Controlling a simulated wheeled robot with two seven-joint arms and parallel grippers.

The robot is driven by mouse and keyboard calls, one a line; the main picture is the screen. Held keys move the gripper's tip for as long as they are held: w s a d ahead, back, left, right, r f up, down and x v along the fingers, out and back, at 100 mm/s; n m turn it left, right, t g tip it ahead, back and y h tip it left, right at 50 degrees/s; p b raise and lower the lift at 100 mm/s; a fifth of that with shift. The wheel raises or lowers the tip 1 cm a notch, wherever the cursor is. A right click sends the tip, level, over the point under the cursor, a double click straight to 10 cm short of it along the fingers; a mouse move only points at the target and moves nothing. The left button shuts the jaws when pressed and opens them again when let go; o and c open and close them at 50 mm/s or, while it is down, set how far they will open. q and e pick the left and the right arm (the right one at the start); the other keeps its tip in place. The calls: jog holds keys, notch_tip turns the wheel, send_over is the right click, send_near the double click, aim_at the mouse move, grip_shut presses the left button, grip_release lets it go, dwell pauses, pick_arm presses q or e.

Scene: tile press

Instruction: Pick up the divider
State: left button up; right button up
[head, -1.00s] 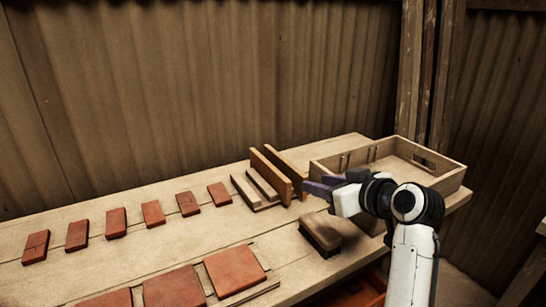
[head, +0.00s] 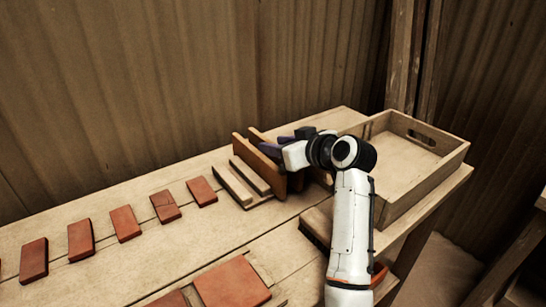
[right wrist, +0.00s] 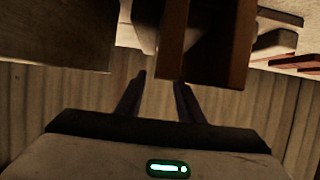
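Two upright brown boards stand side by side on the table: a front one (head: 258,164) and a rear one (head: 257,134). I cannot tell for certain which is the divider. My right gripper (head: 276,146) is at the top of these boards, its arm partly hiding the rear one. In the right wrist view its two fingers (right wrist: 160,82) are apart with nothing seen between them. A brown board (right wrist: 205,40) stands just beyond the fingertips there, overlapping the right finger's side. My left gripper is not in view.
A wooden tray (head: 437,168) with handle cut-outs stands right of the boards. Low wooden strips (head: 236,185) lie left of them. A row of red tiles (head: 125,224) and a larger tile (head: 232,284) lie on the table (head: 190,245). A brush-like block (head: 316,225) is partly hidden by my arm.

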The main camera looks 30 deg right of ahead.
aim_at(268, 141)
jog(key=x, duration=0.4)
jog(key=shift+w+f, duration=0.25)
jog(key=shift+f, duration=0.05)
grip_shut()
